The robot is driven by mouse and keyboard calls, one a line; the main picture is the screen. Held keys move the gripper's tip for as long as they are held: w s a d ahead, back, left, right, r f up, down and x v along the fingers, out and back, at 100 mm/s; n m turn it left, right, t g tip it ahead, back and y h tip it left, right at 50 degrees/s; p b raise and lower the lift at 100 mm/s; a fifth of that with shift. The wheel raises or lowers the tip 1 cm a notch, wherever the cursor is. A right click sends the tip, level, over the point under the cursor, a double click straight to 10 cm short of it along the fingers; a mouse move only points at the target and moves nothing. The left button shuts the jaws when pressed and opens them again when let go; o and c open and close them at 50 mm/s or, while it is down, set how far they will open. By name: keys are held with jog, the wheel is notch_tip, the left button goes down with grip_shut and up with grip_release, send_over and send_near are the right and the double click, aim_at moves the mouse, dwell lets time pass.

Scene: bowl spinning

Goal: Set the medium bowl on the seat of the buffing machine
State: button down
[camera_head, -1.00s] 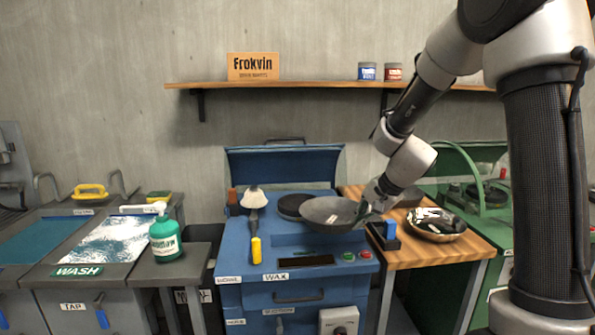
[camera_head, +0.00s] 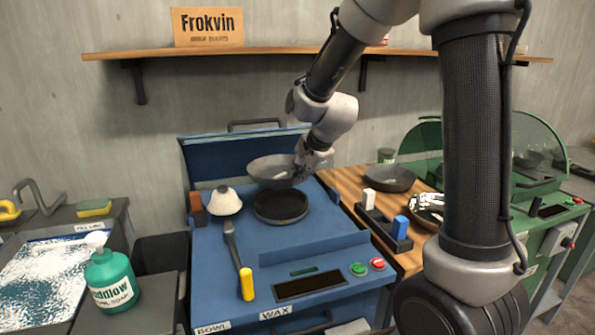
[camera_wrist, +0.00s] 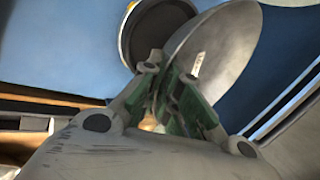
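A grey bowl (camera_head: 272,172) hangs above the blue buffing machine (camera_head: 215,265), with its opening up and a little tilted. My gripper (camera_head: 304,168) is shut on the bowl's right rim; in the wrist view the fingers (camera_wrist: 170,92) pinch the rim of the same bowl (camera_wrist: 225,60). The round dark seat (camera_head: 281,206) is on the machine's top, below and slightly right of the bowl in the head view. In the wrist view the seat (camera_wrist: 155,30) shows beside the bowl, partly hidden by it. The bowl appears clear of the seat.
A white buffing head (camera_head: 224,201) and yellow-handled tool (camera_head: 246,283) lie left of the seat. The raised blue lid (camera_head: 200,160) stands behind. On the wooden table right are a dark bowl (camera_head: 390,178), a patterned bowl (camera_head: 427,205) and a block holder (camera_head: 385,228).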

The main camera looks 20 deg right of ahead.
aim_at(300, 211)
jog(key=shift+f, duration=4.05)
jog(key=c, duration=1.6)
grip_release()
jog(key=shift+o, duration=0.2)
jog(key=v, duration=1.2)
